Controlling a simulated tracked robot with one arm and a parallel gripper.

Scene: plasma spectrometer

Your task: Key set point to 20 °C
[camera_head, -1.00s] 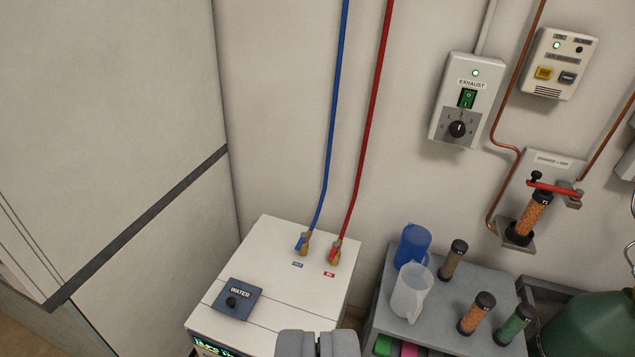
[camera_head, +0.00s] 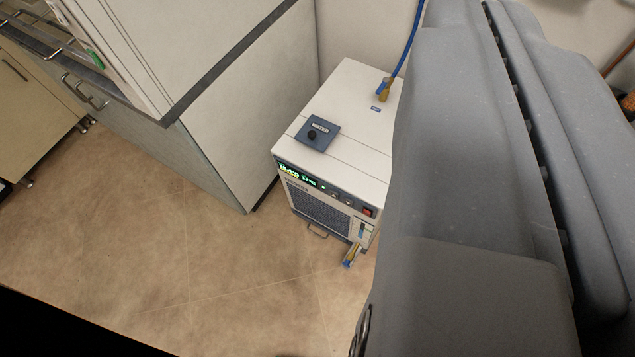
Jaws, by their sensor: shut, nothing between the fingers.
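The chiller (camera_head: 350,125), a white box unit, stands on the floor right of the centre in the head view. Its green lit display (camera_head: 296,175) is on the upper left of the front panel, with digits too small to read surely. Small buttons (camera_head: 348,197) and a red switch (camera_head: 368,211) sit to its right. A dark WATER plate with a black knob (camera_head: 312,134) is on top. My gripper (camera_head: 492,30), large and grey, fills the right of the view close to the camera. It is shut and empty, and hides the chiller's right side.
A blue hose (camera_head: 412,40) rises from the chiller's top. A handle and a blue-yellow fitting (camera_head: 352,255) stick out low on the chiller's front. The brown floor (camera_head: 240,270) before it is clear.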

